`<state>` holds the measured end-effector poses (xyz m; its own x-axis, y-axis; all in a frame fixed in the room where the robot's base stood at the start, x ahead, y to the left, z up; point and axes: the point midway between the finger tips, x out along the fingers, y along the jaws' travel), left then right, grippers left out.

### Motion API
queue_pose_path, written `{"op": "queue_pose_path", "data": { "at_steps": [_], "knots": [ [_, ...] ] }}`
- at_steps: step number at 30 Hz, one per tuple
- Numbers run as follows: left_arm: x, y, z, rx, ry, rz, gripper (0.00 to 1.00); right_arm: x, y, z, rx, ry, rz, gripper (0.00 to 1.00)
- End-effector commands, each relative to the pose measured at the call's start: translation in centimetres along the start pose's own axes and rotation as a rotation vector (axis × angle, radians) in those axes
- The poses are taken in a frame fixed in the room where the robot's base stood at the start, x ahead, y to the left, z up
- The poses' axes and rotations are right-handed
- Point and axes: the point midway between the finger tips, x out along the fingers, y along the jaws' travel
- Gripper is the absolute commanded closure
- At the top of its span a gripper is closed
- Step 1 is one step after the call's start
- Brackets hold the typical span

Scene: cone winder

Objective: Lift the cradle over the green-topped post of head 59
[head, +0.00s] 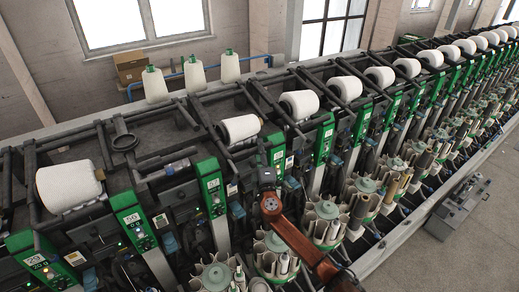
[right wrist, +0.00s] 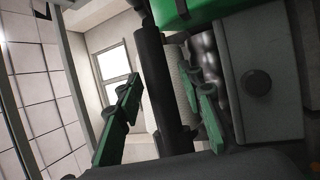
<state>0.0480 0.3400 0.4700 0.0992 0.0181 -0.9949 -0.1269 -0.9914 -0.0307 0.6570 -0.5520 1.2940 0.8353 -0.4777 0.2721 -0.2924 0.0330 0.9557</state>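My right gripper (head: 265,168) is at the front of the winder, just below a green-topped post (head: 275,150). I cannot read that post's number. In the right wrist view the green fingers (right wrist: 163,115) of this gripper stand apart. A dark round bar (right wrist: 152,80), apparently part of the cradle, runs between them, with a gap on the left side. A white yarn package (right wrist: 183,85) shows behind the bar, and a green cover (right wrist: 195,10) is at the top. In the head view a white package (head: 240,128) sits in the dark frame behind the gripper. My left gripper is not in view.
Another green-topped post (head: 211,187) stands to the left of the gripper. More posts and white packages line the machine to the right. Round bobbin magazines (head: 325,222) stand below. Three white cones (head: 195,74) stand behind the machine. Open floor (head: 460,245) lies at the lower right.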

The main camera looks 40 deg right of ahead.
Motion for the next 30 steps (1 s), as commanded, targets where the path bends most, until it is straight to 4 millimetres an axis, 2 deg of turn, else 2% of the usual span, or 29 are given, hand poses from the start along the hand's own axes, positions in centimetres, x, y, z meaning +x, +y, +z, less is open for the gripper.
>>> {"op": "queue_pose_path", "data": {
  "at_steps": [2,18,30],
  "knots": [
    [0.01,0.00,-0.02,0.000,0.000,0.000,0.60,-0.03,-0.03,0.00,0.000,0.000,0.000,0.65],
    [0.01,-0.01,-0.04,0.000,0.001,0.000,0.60,-0.06,-0.05,0.05,0.000,-0.001,-0.001,1.00],
    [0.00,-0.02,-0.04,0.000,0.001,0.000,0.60,-0.08,-0.09,0.04,0.000,-0.001,-0.002,1.00]
  ]
}}
